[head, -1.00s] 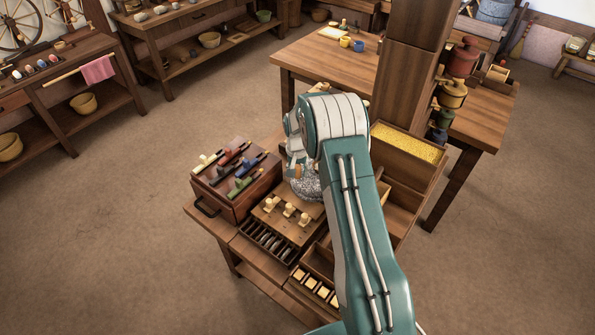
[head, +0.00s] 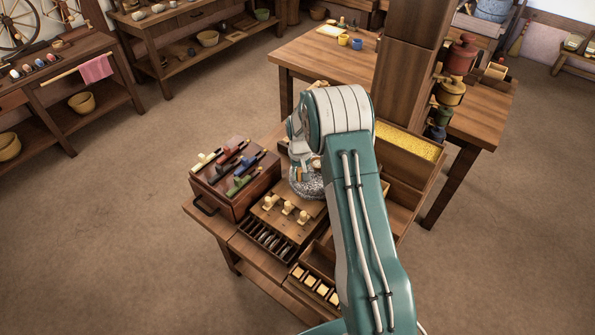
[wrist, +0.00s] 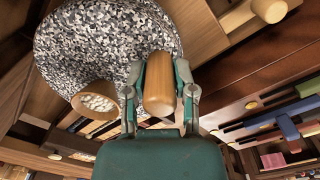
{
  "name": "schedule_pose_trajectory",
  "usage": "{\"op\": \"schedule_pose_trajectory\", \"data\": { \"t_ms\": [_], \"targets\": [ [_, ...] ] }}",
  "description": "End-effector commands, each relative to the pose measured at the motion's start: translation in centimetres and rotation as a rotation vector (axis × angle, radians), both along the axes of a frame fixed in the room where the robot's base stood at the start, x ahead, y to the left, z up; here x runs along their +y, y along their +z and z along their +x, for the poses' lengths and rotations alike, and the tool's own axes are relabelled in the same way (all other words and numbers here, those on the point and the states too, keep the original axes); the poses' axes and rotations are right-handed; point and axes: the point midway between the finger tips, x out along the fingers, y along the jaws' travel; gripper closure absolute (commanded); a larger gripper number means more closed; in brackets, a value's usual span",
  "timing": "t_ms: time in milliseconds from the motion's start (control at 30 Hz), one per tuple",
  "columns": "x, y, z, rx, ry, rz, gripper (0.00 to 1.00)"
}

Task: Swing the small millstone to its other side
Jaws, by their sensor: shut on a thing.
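The small millstone (head: 311,188) is a round, speckled grey stone on the wooden bench, partly hidden behind my arm in the head view. It shows large at the upper left of the wrist view (wrist: 105,45). My gripper (wrist: 160,68) is shut on an upright, light wooden handle (wrist: 158,92), which stands at the stone's edge. The fingers lie on both sides of the handle. A round wooden piece with white grains in its mouth (wrist: 97,98) shows in front of the stone in the wrist view.
A dark box with coloured, handled pieces (head: 235,170) stands left of the stone. A board with pale knobs (head: 287,211) lies in front. A tray of yellow grain (head: 410,143) is behind right. A wooden post (head: 408,75) rises behind my arm.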

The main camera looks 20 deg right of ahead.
Motion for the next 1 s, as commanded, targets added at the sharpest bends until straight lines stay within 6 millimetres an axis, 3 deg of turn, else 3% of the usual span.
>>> {"op": "schedule_pose_trajectory", "data": {
  "t_ms": [600, 1000],
  "targets": [
    [-2.2, -0.3, -3.1, 0.009, 0.561, 0.003, 1.0],
    [-3.3, -0.4, -3.8, 0.009, 0.772, 0.004, 1.0]
  ]
}}
